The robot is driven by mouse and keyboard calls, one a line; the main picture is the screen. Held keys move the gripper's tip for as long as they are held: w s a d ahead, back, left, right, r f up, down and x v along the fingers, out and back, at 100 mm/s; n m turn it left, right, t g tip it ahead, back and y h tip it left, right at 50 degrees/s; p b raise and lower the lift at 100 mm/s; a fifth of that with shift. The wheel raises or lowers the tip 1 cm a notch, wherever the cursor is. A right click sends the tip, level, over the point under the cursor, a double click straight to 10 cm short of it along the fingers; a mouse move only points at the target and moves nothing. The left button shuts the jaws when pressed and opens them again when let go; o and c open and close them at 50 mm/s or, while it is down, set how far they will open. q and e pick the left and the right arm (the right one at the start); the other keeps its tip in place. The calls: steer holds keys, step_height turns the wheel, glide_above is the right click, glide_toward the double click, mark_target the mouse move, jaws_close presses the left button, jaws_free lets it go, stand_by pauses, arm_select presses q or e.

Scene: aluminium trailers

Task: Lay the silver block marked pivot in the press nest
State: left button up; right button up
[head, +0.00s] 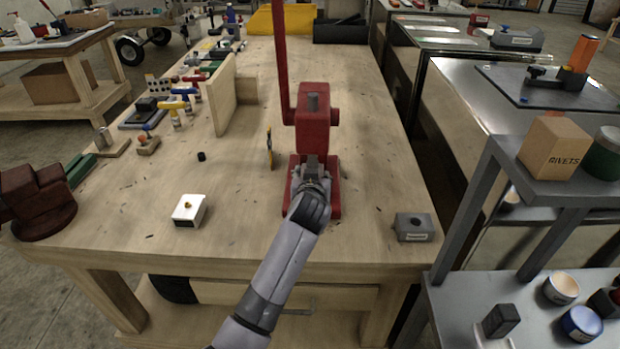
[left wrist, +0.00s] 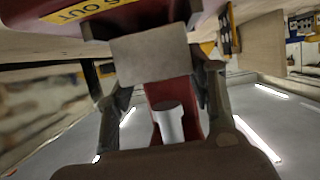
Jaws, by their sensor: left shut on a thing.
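My left gripper (head: 311,178) reaches into the red press (head: 317,130) on the workbench. In the left wrist view my left gripper (left wrist: 163,72) is shut on a plain grey-silver block (left wrist: 150,58) between its fingers. No marking can be read on its visible face. A silver ram (left wrist: 168,122) of the press shows beyond the block. The press nest is hidden behind my gripper and the block, so I cannot tell whether the block touches it. My right gripper is not in view.
A grey block with a small label (head: 414,226) sits right of the press. A wooden upright board (head: 227,95) is farther back. The front of the bench is mostly clear.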

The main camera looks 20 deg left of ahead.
arm_select(q)
steer(key=shift+s+d+f, duration=0.15)
steer(key=shift+s+f, duration=0.35)
steer(key=shift+f, duration=0.1)
steer(key=o, duration=1.3)
steer(key=shift+w, duration=0.1)
steer(key=shift+o, duration=1.4)
steer(key=shift+r, duration=0.1)
steer(key=b+v, duration=0.1)
steer(key=v, duration=1.1)
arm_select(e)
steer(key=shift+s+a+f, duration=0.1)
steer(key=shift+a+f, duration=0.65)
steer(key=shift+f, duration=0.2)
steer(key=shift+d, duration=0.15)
